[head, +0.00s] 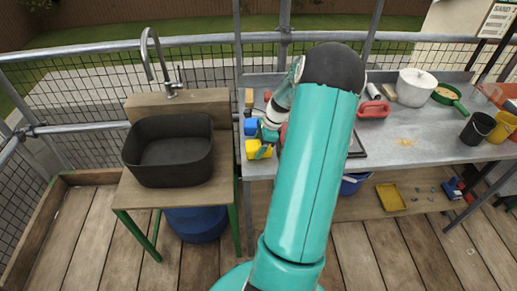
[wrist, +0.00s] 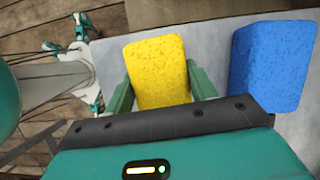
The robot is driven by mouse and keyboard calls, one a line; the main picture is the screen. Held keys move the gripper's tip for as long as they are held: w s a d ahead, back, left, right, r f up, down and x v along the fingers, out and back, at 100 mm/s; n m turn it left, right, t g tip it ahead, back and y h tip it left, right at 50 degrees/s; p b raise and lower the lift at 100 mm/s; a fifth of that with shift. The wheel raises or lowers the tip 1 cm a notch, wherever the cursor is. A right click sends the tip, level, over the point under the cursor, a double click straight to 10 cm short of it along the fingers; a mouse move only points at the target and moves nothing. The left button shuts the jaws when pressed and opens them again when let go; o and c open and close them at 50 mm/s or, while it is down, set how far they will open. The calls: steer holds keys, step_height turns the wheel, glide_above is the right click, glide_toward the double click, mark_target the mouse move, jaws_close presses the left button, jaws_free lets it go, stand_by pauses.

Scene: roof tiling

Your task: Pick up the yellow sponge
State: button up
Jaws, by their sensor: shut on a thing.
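The yellow sponge (wrist: 158,70) is a speckled block between the two green fingers of my gripper (wrist: 162,90) in the wrist view. The fingers are shut on its two sides. In the head view the yellow sponge (head: 258,149) is at the left front edge of the grey table, with my gripper (head: 263,146) at it, partly hidden by my teal arm. I cannot tell whether the sponge touches the table top.
A blue sponge (wrist: 272,66) lies close to the right of my gripper. A black basin (head: 165,175) stands left, across a gap.

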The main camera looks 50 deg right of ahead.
mark_target(256, 144)
steer(key=shift+r, duration=0.1)
step_height(256, 144, up, 3)
steer(key=shift+r, duration=0.1)
steer(key=s+a+r, duration=0.9)
steer(key=s+r, duration=0.1)
steer(key=shift+s+a, duration=0.15)
steer(key=shift+a, duration=0.1)
steer(key=shift+o, duration=0.9)
steer(key=shift+c, duration=0.5)
stand_by(0.3)
